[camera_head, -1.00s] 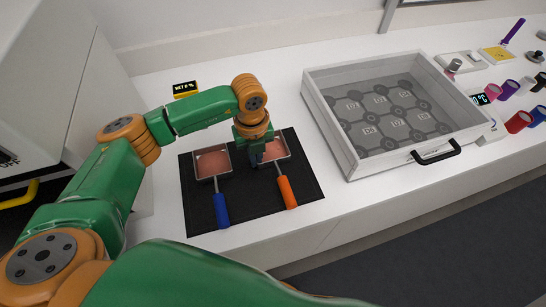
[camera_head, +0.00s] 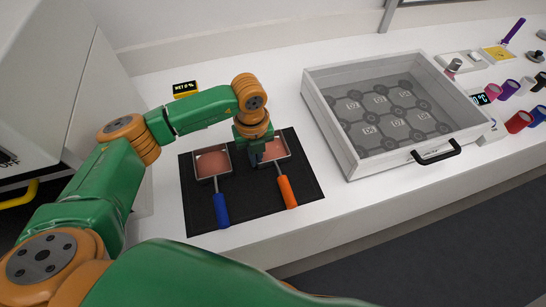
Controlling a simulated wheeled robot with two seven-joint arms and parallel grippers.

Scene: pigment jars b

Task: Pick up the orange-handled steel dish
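The orange-handled steel dish (camera_head: 279,151) lies on a black mat (camera_head: 250,205), with pinkish-red content in its square pan and its orange handle (camera_head: 287,192) pointing toward the front. My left gripper (camera_head: 256,160) points down at the left side of this dish's pan. Its fingertips are small and dark here, and I cannot tell whether they are open or shut, or whether they touch the dish. A similar dish with a blue handle (camera_head: 221,210) lies to its left on the mat. My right gripper is not in view.
A grey open-topped drawer-like tray (camera_head: 330,118) with labelled hexagonal cells stands to the right, with a black handle (camera_head: 436,153). A small yellow-black display (camera_head: 185,89) stands behind the mat. Several coloured jars (camera_head: 518,122) are at the far right.

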